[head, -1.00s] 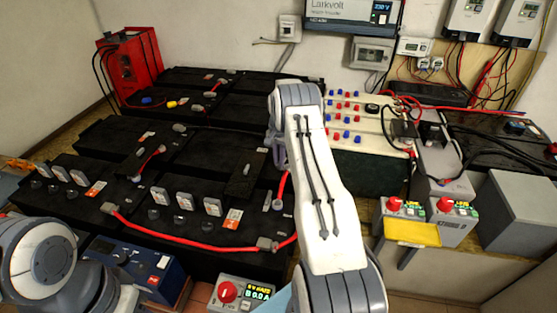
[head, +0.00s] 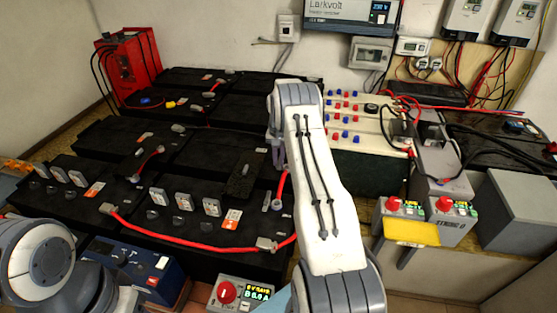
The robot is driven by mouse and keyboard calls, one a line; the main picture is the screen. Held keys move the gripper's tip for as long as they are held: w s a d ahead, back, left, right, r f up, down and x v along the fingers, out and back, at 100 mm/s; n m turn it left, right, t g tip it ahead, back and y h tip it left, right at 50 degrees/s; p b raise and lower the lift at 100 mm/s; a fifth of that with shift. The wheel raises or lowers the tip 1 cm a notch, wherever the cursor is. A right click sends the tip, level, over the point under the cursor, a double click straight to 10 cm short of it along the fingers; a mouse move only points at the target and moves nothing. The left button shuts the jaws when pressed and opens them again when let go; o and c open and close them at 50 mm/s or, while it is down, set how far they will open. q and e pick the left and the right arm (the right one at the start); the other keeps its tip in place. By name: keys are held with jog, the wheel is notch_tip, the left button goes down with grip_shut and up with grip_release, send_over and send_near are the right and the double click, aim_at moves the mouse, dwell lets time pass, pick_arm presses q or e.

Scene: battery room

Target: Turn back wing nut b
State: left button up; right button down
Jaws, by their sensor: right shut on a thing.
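My right arm reaches in from the bottom and covers the middle of the head view. Its gripper (head: 280,153) points down at the right end of the black batteries, mostly hidden behind my own wrist. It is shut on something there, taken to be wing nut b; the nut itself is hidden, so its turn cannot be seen. Just left of the gripper a dark flat piece (head: 244,181) lies on the battery top, with a small grey part on it. My left arm shows at the lower left; its gripper is out of view.
A red cable (head: 180,242) runs along the front battery and up beside my right arm. Upright grey tabs (head: 185,202) stand on the front batteries. A red unit (head: 130,62) stands at back left. Grey boxes with red knobs (head: 395,203) stand at right.

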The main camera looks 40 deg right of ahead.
jog(key=shift+r, duration=0.1)
jog(key=c, duration=0.9)
grip_release()
notch_tip(320, 180, up, 10)
jog(key=shift+r+b, duration=0.2)
jog(key=shift+b, duration=0.1)
